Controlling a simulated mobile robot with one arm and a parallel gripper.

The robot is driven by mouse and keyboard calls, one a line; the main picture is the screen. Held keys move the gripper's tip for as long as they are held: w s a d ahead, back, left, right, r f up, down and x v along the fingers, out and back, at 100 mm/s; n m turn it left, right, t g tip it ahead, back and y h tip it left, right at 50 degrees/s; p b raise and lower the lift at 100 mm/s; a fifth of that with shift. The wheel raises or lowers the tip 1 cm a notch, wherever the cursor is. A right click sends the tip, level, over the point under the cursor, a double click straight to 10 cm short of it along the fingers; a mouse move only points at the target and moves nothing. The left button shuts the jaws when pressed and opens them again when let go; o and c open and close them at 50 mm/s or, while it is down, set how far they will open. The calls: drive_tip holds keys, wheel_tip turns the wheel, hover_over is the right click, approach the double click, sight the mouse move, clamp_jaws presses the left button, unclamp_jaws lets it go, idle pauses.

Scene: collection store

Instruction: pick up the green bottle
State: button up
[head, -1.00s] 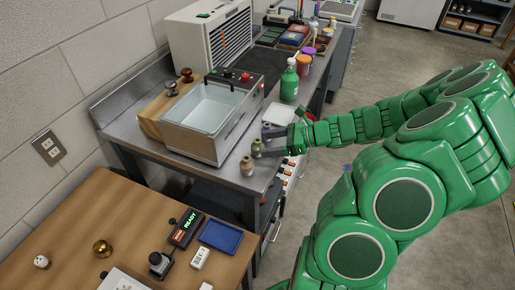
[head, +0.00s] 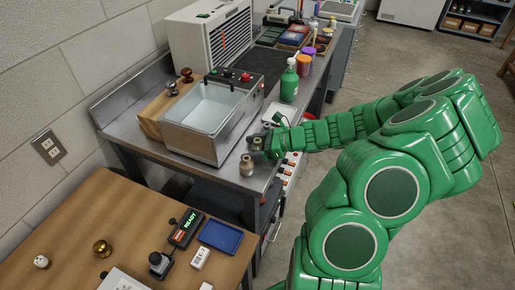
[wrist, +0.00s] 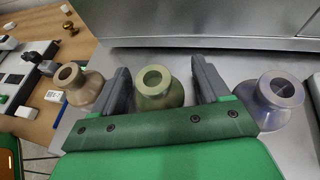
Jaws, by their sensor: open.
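A small olive-green bottle (wrist: 158,92) with a flared base and open neck stands between my gripper's (wrist: 163,84) two dark fingers in the wrist view. The fingers are open, with a visible gap at the neck on both sides. The lower part of the bottle is hidden by my gripper's body. In the head view the green bottle (head: 257,144) stands at the front edge of the steel bench, partly hidden by my gripper (head: 264,145). A larger bright green pump bottle (head: 289,84) stands farther back on the bench.
A tan bottle (wrist: 80,85) stands left of my fingers and a bluish-grey bottle (wrist: 274,100) stands to the right, both close. A steel water bath (head: 213,118) stands behind them. A wooden table (head: 135,230) is in front, with small items on it.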

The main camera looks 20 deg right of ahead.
drive_tip(key=c, duration=1.1)
drive_tip(key=shift+r, duration=0.1)
